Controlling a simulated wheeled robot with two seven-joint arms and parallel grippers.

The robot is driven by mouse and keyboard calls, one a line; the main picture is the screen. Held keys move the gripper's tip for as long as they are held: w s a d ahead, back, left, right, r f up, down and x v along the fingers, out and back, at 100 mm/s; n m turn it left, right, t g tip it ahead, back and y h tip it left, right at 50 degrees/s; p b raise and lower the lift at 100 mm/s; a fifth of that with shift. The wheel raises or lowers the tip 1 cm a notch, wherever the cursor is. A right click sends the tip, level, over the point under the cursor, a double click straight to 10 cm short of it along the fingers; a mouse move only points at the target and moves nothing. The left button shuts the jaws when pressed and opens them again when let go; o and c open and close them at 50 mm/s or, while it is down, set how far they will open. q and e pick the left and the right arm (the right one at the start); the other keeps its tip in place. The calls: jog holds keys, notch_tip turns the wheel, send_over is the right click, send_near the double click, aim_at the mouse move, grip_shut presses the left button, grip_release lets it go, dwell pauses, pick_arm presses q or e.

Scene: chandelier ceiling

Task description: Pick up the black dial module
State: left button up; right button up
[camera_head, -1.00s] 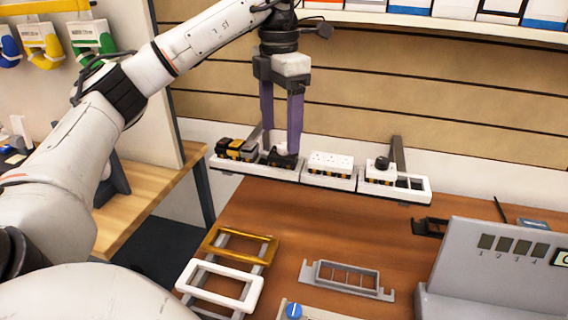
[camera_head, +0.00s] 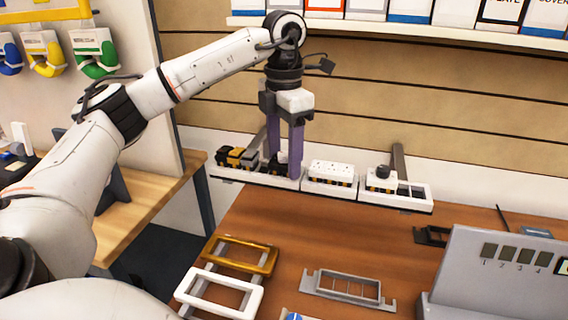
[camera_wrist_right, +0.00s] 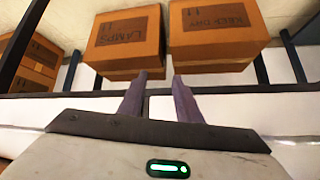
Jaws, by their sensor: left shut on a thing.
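The black dial module (camera_head: 283,160) sits in the left part of the white wall rack (camera_head: 240,175), mostly hidden by my fingers. My left gripper (camera_head: 283,167) points straight down with its purple fingers on either side of the module, shut on it. The module still appears to be at rack level. My right gripper (camera_wrist_right: 160,78) is open and empty in the right wrist view, away from the module.
Black-and-yellow modules (camera_head: 236,157) sit left of my fingers. A white socket module (camera_head: 330,172) and a white module with a black knob (camera_head: 382,177) sit to the right. Frames (camera_head: 240,255) and a grey holder (camera_head: 347,287) lie on the table. Orange boxes (camera_wrist_right: 215,35) face my right gripper.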

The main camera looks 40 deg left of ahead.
pick_arm(q)
jog(key=shift+r, duration=0.15)
jog(key=shift+r, duration=0.35)
notch_tip(320, 180, up, 9)
jog(key=p, duration=0.3)
dwell(0.4)
